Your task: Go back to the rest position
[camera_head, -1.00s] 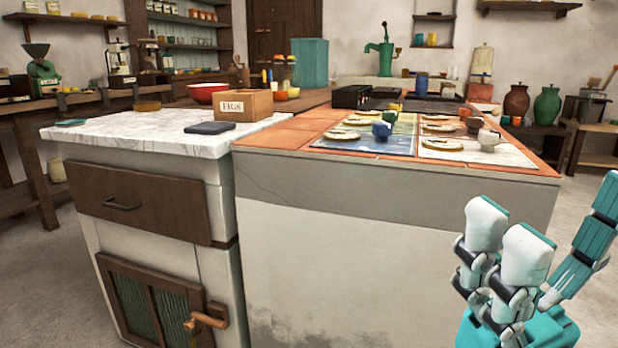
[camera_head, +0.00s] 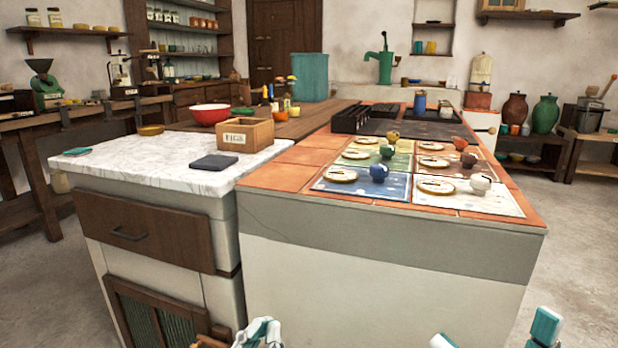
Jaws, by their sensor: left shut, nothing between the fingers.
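My left gripper (camera_head: 262,334) shows only in part at the bottom edge, in front of the cabinet with the wooden drawer. It is shut and empty, and well below the countertop. White and teal parts of my own arm show at the bottom right edge.
The tiled top (camera_head: 280,178) bears several place mats with cups and plates. Open floor (camera_head: 575,260) lies at the right.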

